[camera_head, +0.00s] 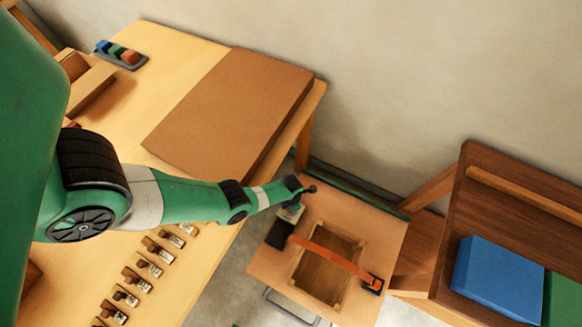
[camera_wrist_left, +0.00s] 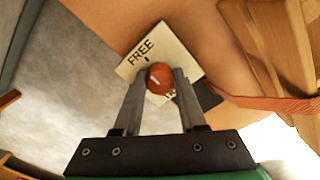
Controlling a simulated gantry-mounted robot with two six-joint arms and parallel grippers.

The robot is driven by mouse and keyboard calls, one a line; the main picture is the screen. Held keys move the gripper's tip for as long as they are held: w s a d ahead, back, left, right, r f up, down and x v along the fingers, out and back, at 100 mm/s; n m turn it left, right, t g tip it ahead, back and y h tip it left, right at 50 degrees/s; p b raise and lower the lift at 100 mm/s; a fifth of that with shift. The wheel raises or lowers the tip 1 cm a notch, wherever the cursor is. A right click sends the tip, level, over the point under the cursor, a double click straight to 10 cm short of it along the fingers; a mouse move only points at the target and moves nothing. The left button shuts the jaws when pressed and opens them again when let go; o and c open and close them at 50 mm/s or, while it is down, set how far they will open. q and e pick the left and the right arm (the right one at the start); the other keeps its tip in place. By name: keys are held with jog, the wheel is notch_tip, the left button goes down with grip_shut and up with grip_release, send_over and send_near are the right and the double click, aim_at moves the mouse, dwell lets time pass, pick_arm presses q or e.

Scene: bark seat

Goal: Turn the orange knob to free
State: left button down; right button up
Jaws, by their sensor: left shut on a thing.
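The orange knob (camera_wrist_left: 160,78) sits on a pale plate (camera_wrist_left: 187,45) that reads FREE, with a second label mostly hidden behind a finger. A white line shows on the knob's face; I cannot tell surely which label it points to. My left gripper (camera_wrist_left: 163,88) is shut on the knob, one finger on each side. In the head view my left gripper (camera_head: 302,191) is at the upper left of the wooden box seat (camera_head: 375,222), over the plate (camera_head: 291,213); the knob is hidden there. My right gripper is not in view.
An orange strap (camera_head: 333,256) crosses the opening in the box, between a black block (camera_head: 279,234) and a black buckle (camera_head: 374,283). A workbench (camera_head: 205,262) with a brown board (camera_head: 235,105) and several small labelled pieces stands left. A shelf with a blue block (camera_head: 497,279) stands right.

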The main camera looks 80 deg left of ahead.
pick_arm(q)
jog(key=shift+f, duration=0.1)
dwell(0.3)
jog(key=shift+c, duration=2.4)
grip_release()
jog(key=shift+r, duration=0.2)
notch_tip(320, 180, up, 11)
jog(key=p, duration=1.1)
jog(key=shift+r+p, duration=0.15)
jog(key=shift+p, duration=0.15)
